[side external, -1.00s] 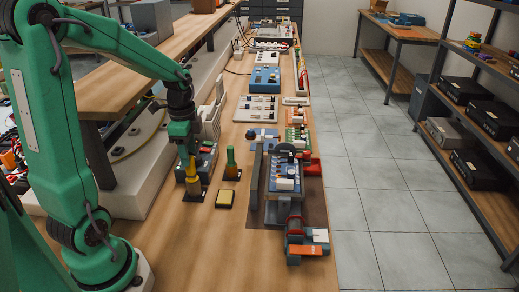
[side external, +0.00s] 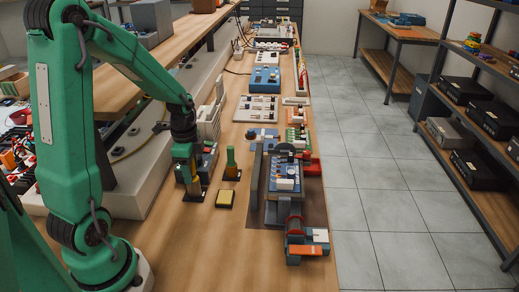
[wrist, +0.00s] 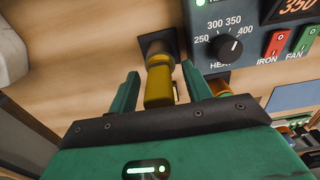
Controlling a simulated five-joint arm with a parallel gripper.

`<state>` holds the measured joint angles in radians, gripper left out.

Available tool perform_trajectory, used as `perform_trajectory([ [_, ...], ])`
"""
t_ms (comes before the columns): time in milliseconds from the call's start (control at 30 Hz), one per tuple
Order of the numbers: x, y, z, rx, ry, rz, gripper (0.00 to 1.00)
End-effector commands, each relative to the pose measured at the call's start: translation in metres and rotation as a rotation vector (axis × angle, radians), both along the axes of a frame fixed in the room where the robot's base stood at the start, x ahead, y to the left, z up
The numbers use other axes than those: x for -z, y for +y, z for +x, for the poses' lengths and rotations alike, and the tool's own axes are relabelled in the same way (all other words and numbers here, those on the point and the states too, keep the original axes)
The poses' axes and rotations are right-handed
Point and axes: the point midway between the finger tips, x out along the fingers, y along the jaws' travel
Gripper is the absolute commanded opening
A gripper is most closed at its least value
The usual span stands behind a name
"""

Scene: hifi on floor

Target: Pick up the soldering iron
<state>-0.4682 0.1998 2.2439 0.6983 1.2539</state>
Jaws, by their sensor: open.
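The soldering iron looks to be the yellow-handled tool standing upright on a small dark square base; its handle (wrist: 160,88) fills the gap in the wrist view. In the side view the tool (side external: 195,188) is mostly hidden by my gripper (side external: 189,172). My gripper's green fingers (wrist: 160,70) are open, one on each side of the yellow handle. The right finger looks closer to the handle than the left; I cannot tell whether it touches.
A control unit with a heat dial (wrist: 229,48) is close on the right in the wrist view. The near bench top (side external: 185,255) is clear.

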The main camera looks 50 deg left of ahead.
Motion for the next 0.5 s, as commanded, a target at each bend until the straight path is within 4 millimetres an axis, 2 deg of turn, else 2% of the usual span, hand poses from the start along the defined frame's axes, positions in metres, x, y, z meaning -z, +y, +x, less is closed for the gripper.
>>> perform_trajectory([
  [467, 0.0004, 0.0, 0.0001, 0.0, -0.001, 0.001, 0.49],
  [500, 0.0004, 0.0, 0.0001, 0.0, -0.001, 0.001, 0.45],
])
